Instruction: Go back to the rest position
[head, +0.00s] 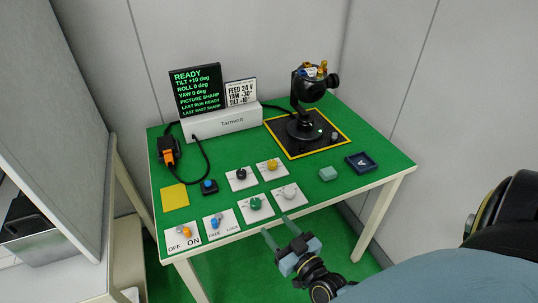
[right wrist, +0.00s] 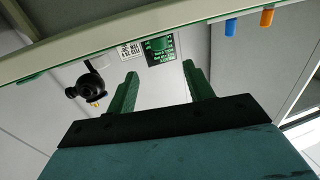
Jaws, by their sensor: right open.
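My right gripper (head: 275,226) is in front of the green table's front edge (head: 300,207), with its two green fingers spread apart. Nothing is between the fingers. In the right wrist view the same open fingers (right wrist: 160,70) show with empty space between them, and the table edge (right wrist: 130,35) crosses the picture beyond them. My right arm comes in from the lower right. My left gripper is in neither view.
A grey panel (head: 55,110) stands at the left.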

